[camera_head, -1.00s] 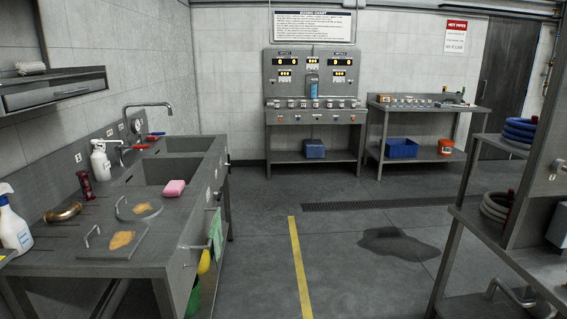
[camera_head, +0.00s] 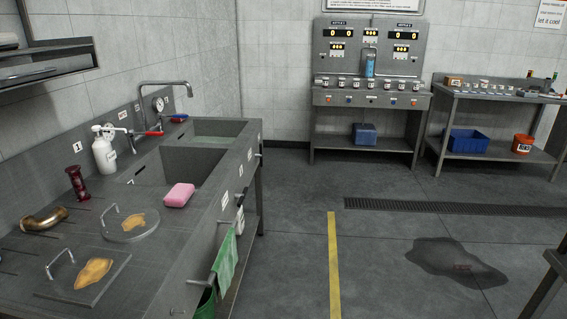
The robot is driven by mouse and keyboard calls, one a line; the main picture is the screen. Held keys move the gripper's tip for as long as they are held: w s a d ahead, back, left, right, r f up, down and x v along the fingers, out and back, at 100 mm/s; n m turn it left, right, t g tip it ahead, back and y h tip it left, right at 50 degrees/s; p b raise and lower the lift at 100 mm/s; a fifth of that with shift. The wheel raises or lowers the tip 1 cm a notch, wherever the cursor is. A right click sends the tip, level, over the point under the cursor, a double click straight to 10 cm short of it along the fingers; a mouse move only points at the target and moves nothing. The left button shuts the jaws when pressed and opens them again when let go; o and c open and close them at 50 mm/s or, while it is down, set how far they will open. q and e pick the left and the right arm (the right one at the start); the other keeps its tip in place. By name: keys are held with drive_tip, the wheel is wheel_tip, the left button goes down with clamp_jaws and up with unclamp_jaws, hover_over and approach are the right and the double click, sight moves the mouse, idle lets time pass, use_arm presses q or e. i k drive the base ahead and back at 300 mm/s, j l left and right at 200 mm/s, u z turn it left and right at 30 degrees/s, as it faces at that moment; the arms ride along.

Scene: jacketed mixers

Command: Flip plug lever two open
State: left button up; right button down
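The sink bench (camera_head: 140,262) runs along the left, with a far basin (camera_head: 218,127) that seems to hold greenish water and a nearer basin (camera_head: 190,150). Small dark lever-like fittings stick out of the bench's right-hand front face: one by the nearer basin (camera_head: 240,197) and one farther back (camera_head: 259,156). Small white labels sit near them, one of them near the closer fitting (camera_head: 224,201). The labels are too small to read surely, so I cannot tell which fitting is plug lever two or how it is set. Neither of my grippers is in view.
A pink sponge (camera_head: 179,195), round lid (camera_head: 130,224), square lid (camera_head: 84,276) and white bottle (camera_head: 104,154) are on the bench. A green towel (camera_head: 225,262) hangs at its front. The floor right of the bench is open, with a yellow line (camera_head: 334,262) and dark puddle (camera_head: 455,260).

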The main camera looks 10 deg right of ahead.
sight(257, 154)
drive_tip(key=i+l, duration=0.3)
drive_tip(key=i, duration=0.15)
drive_tip(key=i+l+z, duration=0.1)
drive_tip(key=i+l, duration=0.15)
drive_tip(key=i, duration=0.15)
drive_tip(key=i+l, duration=0.3)
drive_tip(key=i, duration=0.25)
drive_tip(key=i+l, duration=0.3)
drive_tip(key=i, duration=0.3)
drive_tip(key=i+l+u, duration=0.1)
drive_tip(key=i+l, duration=0.2)
drive_tip(key=i, duration=0.25)
drive_tip(key=i+l, duration=0.35)
drive_tip(key=i, duration=0.25)
